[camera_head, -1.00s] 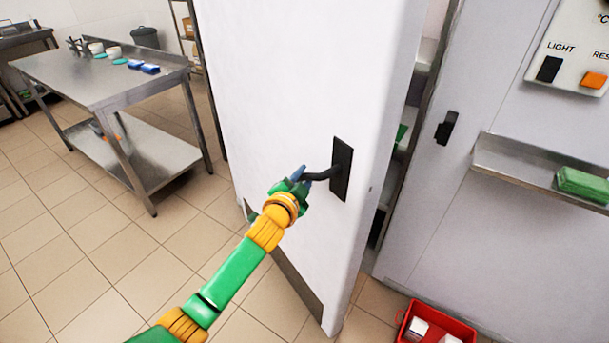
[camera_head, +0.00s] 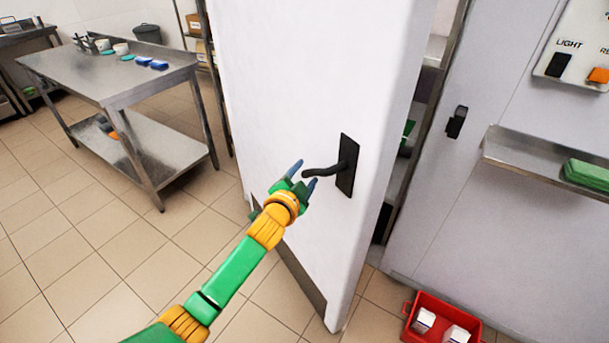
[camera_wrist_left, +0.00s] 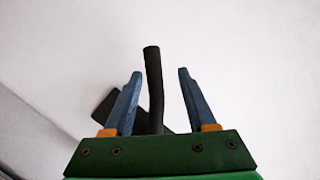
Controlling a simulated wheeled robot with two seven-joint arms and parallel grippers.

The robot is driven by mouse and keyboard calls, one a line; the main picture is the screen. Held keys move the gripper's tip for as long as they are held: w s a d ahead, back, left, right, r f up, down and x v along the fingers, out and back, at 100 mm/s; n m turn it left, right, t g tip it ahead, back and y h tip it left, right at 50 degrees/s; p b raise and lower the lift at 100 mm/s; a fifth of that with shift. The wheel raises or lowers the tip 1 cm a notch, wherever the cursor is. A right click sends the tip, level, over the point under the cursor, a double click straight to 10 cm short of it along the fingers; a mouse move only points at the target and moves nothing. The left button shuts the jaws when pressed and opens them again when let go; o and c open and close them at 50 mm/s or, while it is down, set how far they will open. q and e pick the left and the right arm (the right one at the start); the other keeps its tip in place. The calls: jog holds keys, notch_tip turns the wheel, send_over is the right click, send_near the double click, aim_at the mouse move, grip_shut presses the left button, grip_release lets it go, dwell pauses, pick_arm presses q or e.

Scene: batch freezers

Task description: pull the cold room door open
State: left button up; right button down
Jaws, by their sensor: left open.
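The cold room door (camera_head: 290,90) is a white slab standing ajar, with a gap on its right side showing shelves inside. Its black lever handle (camera_head: 327,171) sits on a dark plate and points left. My left gripper (camera_head: 303,175) is open at the handle's free end. In the left wrist view the handle (camera_wrist_left: 153,85) lies between the two blue fingers of the left gripper (camera_wrist_left: 155,95), with clear space on both sides. The door face (camera_wrist_left: 240,60) fills the background there. My right gripper is not in view.
A steel table (camera_head: 110,85) with small items stands at the left. A red crate (camera_head: 410,335) with white packs sits on the floor at the lower right. A wall shelf (camera_head: 530,160) holds a green pack (camera_head: 588,176). Tiled floor left of the door is clear.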

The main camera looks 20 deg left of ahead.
pick_arm(q)
jog(key=v, duration=0.7)
